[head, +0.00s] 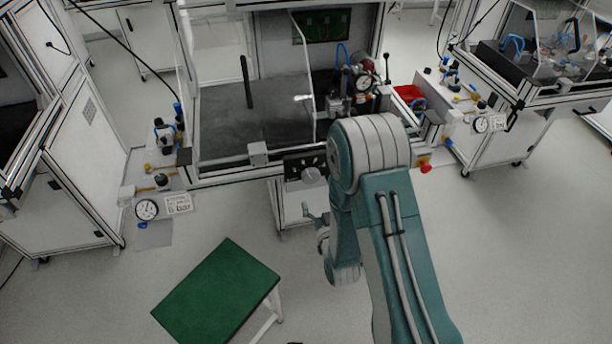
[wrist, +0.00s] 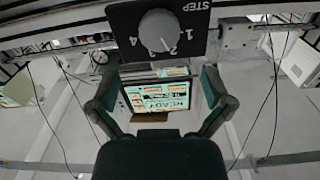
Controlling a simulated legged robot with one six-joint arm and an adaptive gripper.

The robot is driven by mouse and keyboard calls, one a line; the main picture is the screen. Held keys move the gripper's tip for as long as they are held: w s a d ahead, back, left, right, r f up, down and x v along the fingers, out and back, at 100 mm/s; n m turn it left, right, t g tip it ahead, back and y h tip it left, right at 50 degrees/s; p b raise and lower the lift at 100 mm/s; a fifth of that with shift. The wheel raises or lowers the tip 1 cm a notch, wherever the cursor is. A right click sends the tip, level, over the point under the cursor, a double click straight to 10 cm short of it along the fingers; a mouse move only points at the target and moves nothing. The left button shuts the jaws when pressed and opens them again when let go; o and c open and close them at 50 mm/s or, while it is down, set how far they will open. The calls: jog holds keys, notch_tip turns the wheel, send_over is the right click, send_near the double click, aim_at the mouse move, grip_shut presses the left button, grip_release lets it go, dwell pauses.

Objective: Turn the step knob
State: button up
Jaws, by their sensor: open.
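The step knob (wrist: 159,31) is a round grey knob on a black panel (wrist: 201,24) marked STEP, with numbers 1 to 4, in the wrist view. A thin pale line on the knob points to the numbers' side, near 2 and 3; I cannot tell which exactly. My gripper (wrist: 158,76) is open and empty, its two fingers apart, with the knob beyond the fingertips and not touched. In the head view the knob (head: 311,174) sits on the bench's front edge, just left of my arm. My gripper is below it there, mostly hidden behind my arm.
A lit screen reading READY (wrist: 164,96) shows between my fingers. The workbench (head: 222,171) has a clear guard and a dial gauge (head: 364,82). A red button (head: 426,169) is right of my arm. A green-topped stool (head: 218,292) stands on the floor at lower left.

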aim_at(312, 179)
jog(key=x, duration=0.9)
jog(key=shift+w+a, duration=0.2)
jog(key=shift+w, duration=0.05)
jog(key=shift+d, duration=0.25)
jog(key=shift+c, duration=0.6)
jog(key=shift+a, duration=0.1)
jog(key=c, duration=0.8)
jog(key=shift+c, duration=0.2)
